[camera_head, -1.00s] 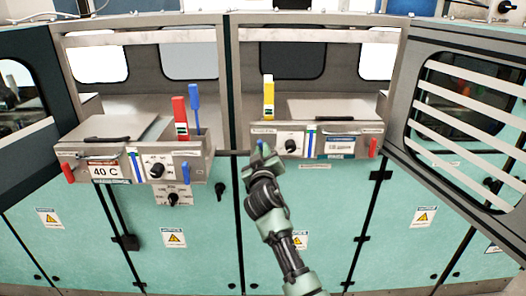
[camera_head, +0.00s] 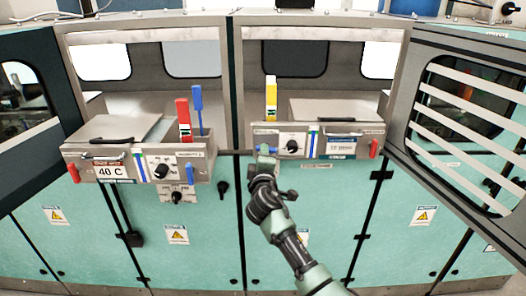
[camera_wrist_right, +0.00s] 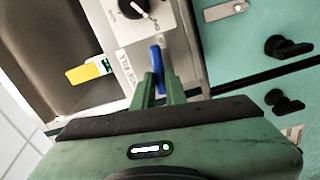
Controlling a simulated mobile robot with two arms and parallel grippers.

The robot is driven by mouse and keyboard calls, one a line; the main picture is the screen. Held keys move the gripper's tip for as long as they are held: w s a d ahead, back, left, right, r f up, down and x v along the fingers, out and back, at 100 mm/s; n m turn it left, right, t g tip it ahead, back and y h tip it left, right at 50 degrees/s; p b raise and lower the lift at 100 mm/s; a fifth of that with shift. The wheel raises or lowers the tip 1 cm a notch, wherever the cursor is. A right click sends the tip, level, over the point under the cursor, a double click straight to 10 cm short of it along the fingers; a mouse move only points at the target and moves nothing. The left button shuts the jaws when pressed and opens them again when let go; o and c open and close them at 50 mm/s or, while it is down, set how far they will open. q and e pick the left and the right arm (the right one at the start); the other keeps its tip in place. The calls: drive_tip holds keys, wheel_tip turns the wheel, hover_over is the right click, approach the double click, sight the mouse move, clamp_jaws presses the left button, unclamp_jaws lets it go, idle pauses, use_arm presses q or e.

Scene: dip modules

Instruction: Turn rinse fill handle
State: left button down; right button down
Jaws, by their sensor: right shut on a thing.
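The blue rinse fill handle (camera_head: 272,151) is on the front of the right-hand steel module, at its lower left corner. In the head view it points sideways to the right. My right gripper (camera_head: 264,152) is at this handle, and its fingers hide part of it. In the right wrist view the blue handle (camera_wrist_right: 156,62) stands between the fingertips of my right gripper (camera_wrist_right: 159,78), which is shut on it. A label ending in "SE FILL" (camera_wrist_right: 126,70) is beside it. My left gripper is not in view.
A black dial (camera_head: 292,146) is just right of the handle. A yellow lever (camera_head: 271,97) stands above. The left module (camera_head: 134,165) carries a red lever (camera_head: 182,118) and a blue lever (camera_head: 198,107). A slatted door (camera_head: 469,120) stands at the right.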

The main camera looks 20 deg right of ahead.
drive_tip(key=shift+d+r+n, duration=0.1)
drive_tip(key=shift+d+n, duration=0.15)
drive_tip(key=shift+n, duration=0.55)
drive_tip(key=c, duration=1.4)
unclamp_jaws()
drive_tip(key=shift+c, duration=0.2)
drive_tip(key=shift+w+d, duration=0.1)
drive_tip(key=shift+d, duration=0.05)
drive_tip(key=v, duration=0.7)
drive_tip(key=shift+s+b, duration=0.4)
drive_tip(key=shift+b, duration=0.05)
drive_tip(key=shift+f, duration=0.2)
